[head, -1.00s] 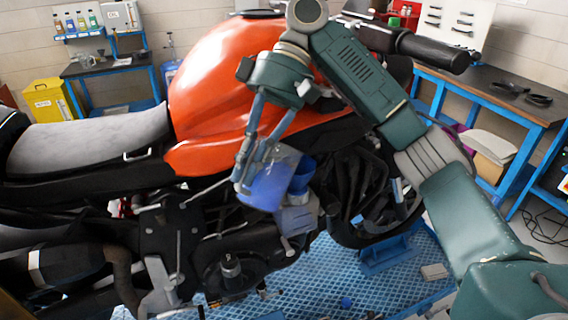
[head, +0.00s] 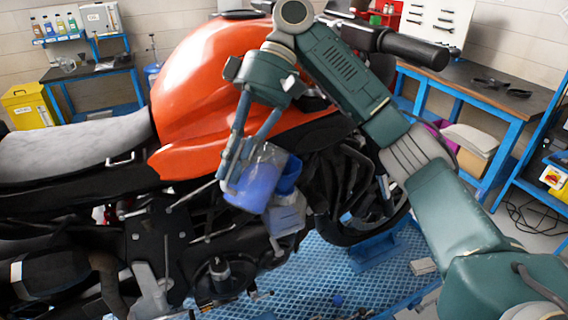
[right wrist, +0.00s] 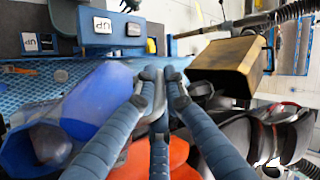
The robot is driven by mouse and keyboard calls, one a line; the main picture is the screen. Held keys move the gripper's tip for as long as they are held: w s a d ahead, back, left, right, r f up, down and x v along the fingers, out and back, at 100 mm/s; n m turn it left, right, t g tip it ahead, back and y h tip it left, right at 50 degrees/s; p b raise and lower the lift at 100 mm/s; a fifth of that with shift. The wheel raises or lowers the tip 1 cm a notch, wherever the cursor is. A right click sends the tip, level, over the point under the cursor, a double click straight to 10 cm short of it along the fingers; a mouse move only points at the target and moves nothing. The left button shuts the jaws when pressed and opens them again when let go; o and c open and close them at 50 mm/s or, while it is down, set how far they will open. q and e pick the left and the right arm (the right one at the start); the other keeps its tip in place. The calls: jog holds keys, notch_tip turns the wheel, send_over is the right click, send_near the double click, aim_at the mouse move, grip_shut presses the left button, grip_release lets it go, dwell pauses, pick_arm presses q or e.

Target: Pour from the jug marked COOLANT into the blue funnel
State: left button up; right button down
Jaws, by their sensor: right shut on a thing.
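My right gripper (head: 231,177) is shut on a clear jug (head: 256,180) with blue liquid in it, beside the motorcycle's engine. The jug looks tilted, and no COOLANT marking can be read. The blue funnel (head: 288,178) is just right of and partly behind the jug, above a grey part of the engine. I cannot tell whether jug and funnel touch, and no stream of liquid can be made out. In the right wrist view the fingers (right wrist: 158,78) are at the jug (right wrist: 100,95). My left gripper is not in view.
The motorcycle's orange tank (head: 205,85) is close above the gripper, and its grey seat (head: 75,145) is at left. A blue lift platform (head: 325,270) lies below. A workbench (head: 470,85) stands at right, and a yellow bin (head: 27,106) at far left.

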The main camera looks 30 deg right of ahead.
jog(key=shift+w+d+r+y, duration=0.1)
jog(key=shift+d+r+y, duration=0.1)
jog(key=shift+r, duration=0.25)
jog(key=shift+d+r+y, duration=0.1)
jog(key=shift+r+y, duration=0.1)
jog(key=shift+r, duration=0.2)
dwell(2.5)
jog(key=shift+w+d+r+g+y, duration=0.2)
jog(key=shift+d+r+g+y, duration=0.15)
jog(key=shift+r+y, duration=0.15)
jog(key=shift+w+d+r+g+y, duration=0.2)
jog(key=shift+r+g+y, duration=0.2)
jog(key=shift+r, duration=0.15)
dwell(3.6)
